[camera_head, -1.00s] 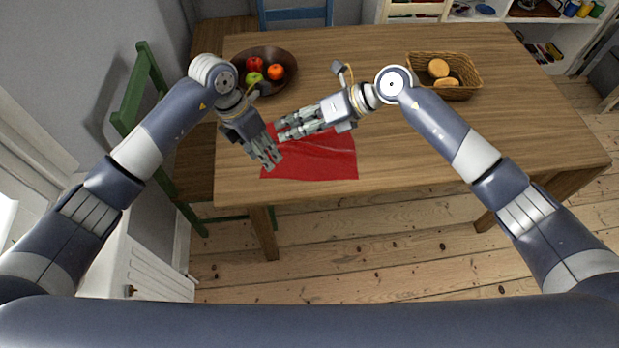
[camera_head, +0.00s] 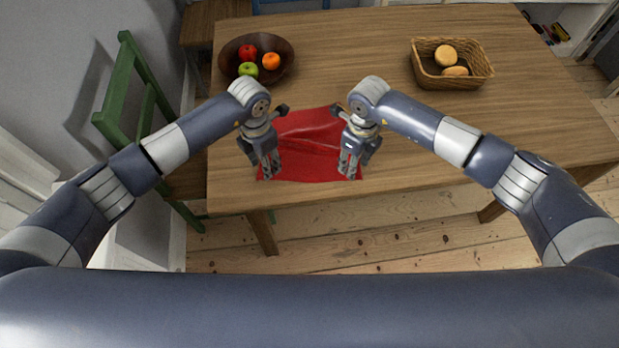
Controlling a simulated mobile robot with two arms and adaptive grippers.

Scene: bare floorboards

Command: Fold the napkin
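The red napkin (camera_head: 308,150) lies on the wooden table near its front edge, with some creases across it. It looks spread out, and parts of its left and right sides are hidden by my grippers. My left gripper (camera_head: 268,174) points down at the napkin's left front edge. My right gripper (camera_head: 349,174) points down at the napkin's right front edge. The fingers of both are small and seen from above, so I cannot tell whether they are open or shut or whether they touch the cloth.
A dark bowl (camera_head: 285,70) with apples and an orange stands at the table's back left. A wicker basket (camera_head: 480,73) with bread rolls stands at the back right. A green chair (camera_head: 125,90) is left of the table (camera_head: 530,140). The table's middle is clear.

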